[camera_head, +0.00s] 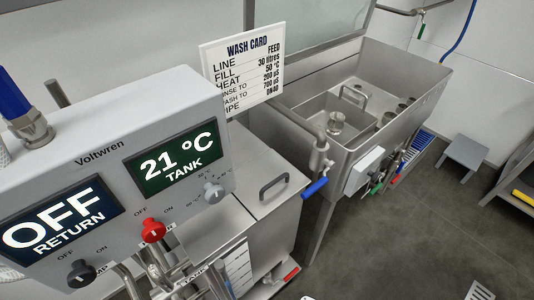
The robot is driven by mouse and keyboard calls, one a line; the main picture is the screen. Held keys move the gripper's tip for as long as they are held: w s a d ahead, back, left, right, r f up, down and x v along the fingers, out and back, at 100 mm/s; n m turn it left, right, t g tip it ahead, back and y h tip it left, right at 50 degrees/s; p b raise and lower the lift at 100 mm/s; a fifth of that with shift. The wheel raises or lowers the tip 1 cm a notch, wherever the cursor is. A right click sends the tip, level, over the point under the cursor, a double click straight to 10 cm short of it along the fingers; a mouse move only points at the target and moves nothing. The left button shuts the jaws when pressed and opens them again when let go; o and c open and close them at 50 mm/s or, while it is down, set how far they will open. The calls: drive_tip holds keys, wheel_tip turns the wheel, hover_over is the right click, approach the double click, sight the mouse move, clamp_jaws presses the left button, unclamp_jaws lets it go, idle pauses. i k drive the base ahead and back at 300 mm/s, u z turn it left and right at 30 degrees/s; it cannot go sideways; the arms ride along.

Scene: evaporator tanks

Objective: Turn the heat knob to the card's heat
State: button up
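The wash card (243,65) stands behind the control box, its right edge over the tank area; its heat line appears to read 50 °C. The control box (120,125), marked Voltwren, fills the left. Its tank display (175,158) reads 21 °C and its return display (62,220) reads OFF. A pale grey knob (213,193) sits under the tank display with small temperature marks around it; its exact setting is too small to tell. A red knob (153,229) and a black knob (81,273) have OFF and ON marks. My gripper is not in view.
A lidded steel tank (255,225) with a handle stands right of the box. A larger open steel tank (400,75) stands behind it, with a blue-handled valve (315,187) at its front. A grey stool (465,158) is at the right. The dark floor (400,235) is mostly clear.

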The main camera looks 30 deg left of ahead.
sight(214, 195)
drive_tip(key=u, duration=1.2)
